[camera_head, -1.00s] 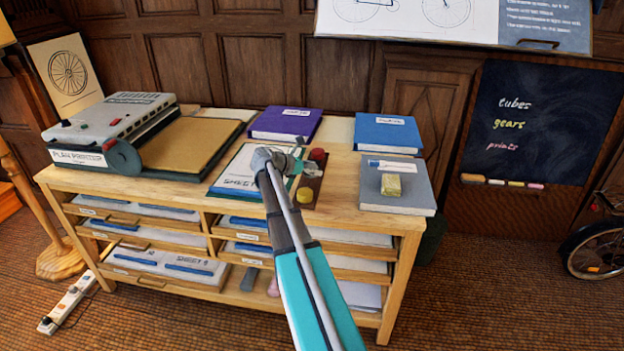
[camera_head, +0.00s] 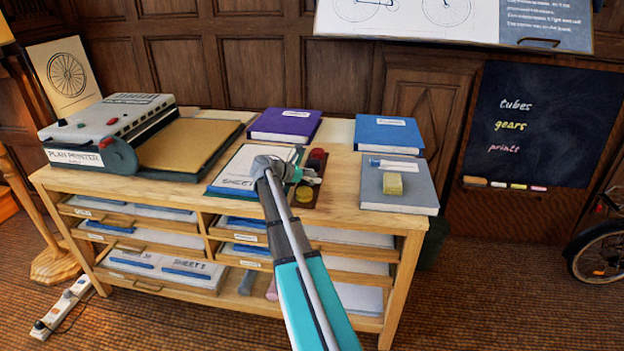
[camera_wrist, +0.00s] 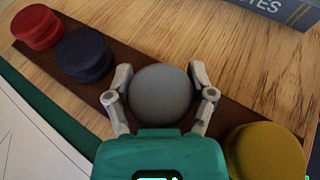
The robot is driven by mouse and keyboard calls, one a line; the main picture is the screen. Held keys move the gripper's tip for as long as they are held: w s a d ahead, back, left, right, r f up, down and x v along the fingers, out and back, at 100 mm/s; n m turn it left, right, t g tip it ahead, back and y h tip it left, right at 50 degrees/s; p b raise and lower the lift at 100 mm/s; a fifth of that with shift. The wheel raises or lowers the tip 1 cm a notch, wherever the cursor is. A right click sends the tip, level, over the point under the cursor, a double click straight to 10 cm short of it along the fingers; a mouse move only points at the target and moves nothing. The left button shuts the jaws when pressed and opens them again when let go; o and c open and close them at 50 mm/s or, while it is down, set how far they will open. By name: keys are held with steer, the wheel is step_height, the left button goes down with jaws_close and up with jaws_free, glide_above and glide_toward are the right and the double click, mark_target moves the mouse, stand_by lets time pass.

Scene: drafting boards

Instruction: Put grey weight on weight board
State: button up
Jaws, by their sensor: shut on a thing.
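My gripper (camera_wrist: 160,95) is shut on the grey weight (camera_wrist: 160,92), a round grey disc held between its two fingers in the wrist view. Below it lies the weight board (camera_wrist: 228,114), a long dark brown strip on the wooden table top. A red weight (camera_wrist: 37,27) and a dark blue weight (camera_wrist: 84,54) sit on the board to the left, and a yellow weight (camera_wrist: 265,152) to the right. The grey weight appears over the gap between blue and yellow; whether it touches the board cannot be told. In the head view my gripper (camera_head: 296,172) hides it.
A white sheet on a green board (camera_head: 232,172) lies left of the weights. A purple book (camera_head: 285,125) and a blue book (camera_head: 388,134) lie behind. A plan printer (camera_head: 110,130) stands left.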

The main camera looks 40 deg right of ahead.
steer(key=shift+f, duration=0.15)
steer(key=o, duration=1.3)
steer(key=shift+r, duration=0.25)
steer(key=shift+w+a+r+p, duration=0.15)
steer(key=shift+a+r+p, duration=0.15)
steer(key=shift+a, duration=0.25)
steer(key=p+v, duration=0.4)
steer(key=v, duration=0.6)
steer(key=shift+w+a+r, duration=0.1)
steer(key=shift+a, duration=0.25)
